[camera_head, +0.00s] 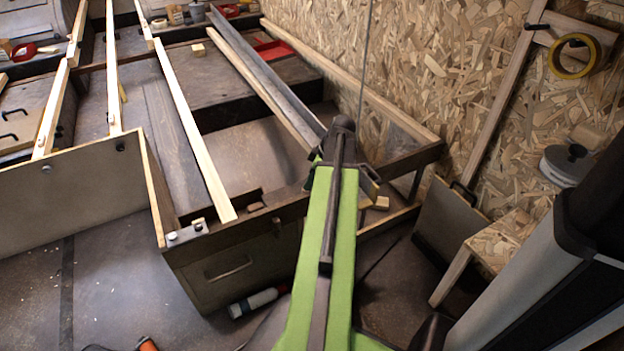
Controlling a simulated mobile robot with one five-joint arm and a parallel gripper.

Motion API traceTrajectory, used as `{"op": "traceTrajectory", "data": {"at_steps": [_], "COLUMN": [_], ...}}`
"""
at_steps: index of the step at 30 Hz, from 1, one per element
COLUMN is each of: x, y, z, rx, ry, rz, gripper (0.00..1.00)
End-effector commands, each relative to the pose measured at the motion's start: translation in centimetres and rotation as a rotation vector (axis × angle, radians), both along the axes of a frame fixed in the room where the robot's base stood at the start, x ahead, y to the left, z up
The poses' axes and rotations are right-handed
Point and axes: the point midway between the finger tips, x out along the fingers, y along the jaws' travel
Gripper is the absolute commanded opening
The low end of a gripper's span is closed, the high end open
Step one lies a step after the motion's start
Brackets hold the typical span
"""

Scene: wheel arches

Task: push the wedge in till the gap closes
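My green arm reaches from the bottom centre to the front rail (280,208) of a dark wood frame. Dark parts of my gripper (370,184) show at its far end, mostly hidden behind the arm, so its fingers and whether they hold anything cannot be made out. A small pale wood block (379,203), possibly the wedge, lies just below and right of these parts; I cannot tell if they touch. Another small pale piece (199,223) sits at the rail's left corner. I cannot make out which gap is meant.
Long pale battens (195,135) and a grey beam (262,75) run back across the frame. A chipboard wall (430,70) stands on the right. A small stool (500,240) and a leaning panel (447,222) stand right of the arm. A bottle (255,302) lies on the floor below.

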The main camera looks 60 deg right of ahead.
Motion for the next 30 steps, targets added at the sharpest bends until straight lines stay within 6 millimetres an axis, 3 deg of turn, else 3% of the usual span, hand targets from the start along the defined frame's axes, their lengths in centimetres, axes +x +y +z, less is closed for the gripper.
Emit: {"op": "traceTrajectory", "data": {"at_steps": [1, 3, 14, 30], "x": [0.0, 0.0, -0.2, -4.6], "y": [0.0, 0.0, -0.1, -1.1], "z": [0.0, 0.0, 0.7, 12.5], "rx": [0.000, 0.000, 0.000, 0.001], "ry": [0.000, 0.001, 0.001, 0.001], "rz": [0.000, 0.000, -0.001, -0.002], "gripper": [0.42, 0.51, 0.51, 0.51]}}
